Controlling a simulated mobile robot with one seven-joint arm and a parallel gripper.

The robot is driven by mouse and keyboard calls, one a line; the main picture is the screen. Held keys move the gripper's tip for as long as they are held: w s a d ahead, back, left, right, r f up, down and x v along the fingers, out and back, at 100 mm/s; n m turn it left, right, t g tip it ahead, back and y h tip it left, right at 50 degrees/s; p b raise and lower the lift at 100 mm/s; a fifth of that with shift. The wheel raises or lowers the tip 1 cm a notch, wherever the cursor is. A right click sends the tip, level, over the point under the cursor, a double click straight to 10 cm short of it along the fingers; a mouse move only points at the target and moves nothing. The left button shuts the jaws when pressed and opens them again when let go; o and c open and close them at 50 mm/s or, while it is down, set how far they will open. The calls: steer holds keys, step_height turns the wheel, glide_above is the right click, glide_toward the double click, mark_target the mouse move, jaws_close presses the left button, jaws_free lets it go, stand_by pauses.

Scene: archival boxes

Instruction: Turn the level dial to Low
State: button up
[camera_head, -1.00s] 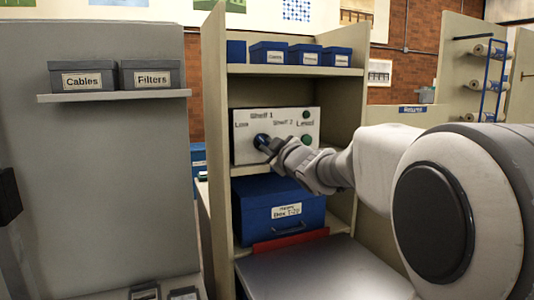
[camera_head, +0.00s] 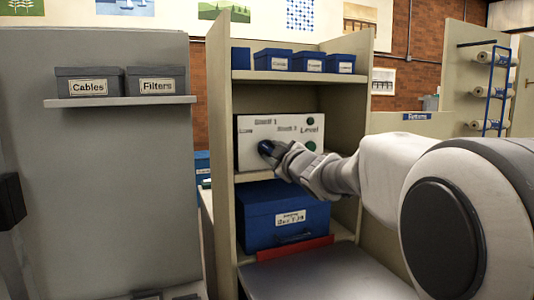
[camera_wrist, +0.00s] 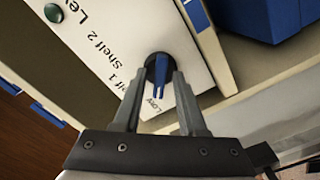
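The level dial (camera_wrist: 158,70) is a blue bar-shaped knob on a dark round base, on a white panel (camera_wrist: 105,35) lettered Low, Shelf 1, Shelf 2 and Level. In the wrist view one end of the bar lies close to the Low label. In the head view the panel (camera_head: 255,128) stands on a shelf and the dial (camera_head: 265,148) shows at its left, partly behind my gripper (camera_head: 277,151). My gripper's fingers (camera_wrist: 160,78) are apart, one on each side of the dial, with narrow gaps beside the bar. Contact cannot be told.
Two green round parts (camera_head: 310,121) sit at the panel's right. A blue box (camera_head: 260,215) is on the shelf below, and small blue boxes (camera_head: 273,59) are above. The cabinet's side walls (camera_head: 218,150) flank the panel. A grey surface (camera_head: 320,275) lies in front.

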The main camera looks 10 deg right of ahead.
steer(key=shift+s, duration=0.1)
steer(key=s+d+p, duration=0.1)
steer(key=s, duration=0.4)
steer(key=s+d+p, duration=0.1)
steer(key=s, duration=0.5)
steer(key=s+d+p, duration=0.1)
steer(key=s, duration=0.5)
steer(key=shift+d, duration=0.2)
steer(key=s+d+f+m+g+h, duration=0.4)
steer(key=s+f+m+g+h, duration=0.15)
steer(key=s+f+m, duration=0.3)
steer(key=s+a+f+m+g+y, duration=0.1)
steer(key=s+a+f+m+g, duration=0.15)
steer(key=s+a+f, duration=0.35)
steer(key=s+a+f+m+g+y, duration=0.1)
steer(key=s+f+g, duration=0.25)
steer(key=s, duration=0.45)
steer(key=shift+g, duration=0.25)
steer(key=r+p, duration=1.8)
steer(key=shift+a+r+p, duration=0.3)
steer(key=shift+p, duration=0.1)
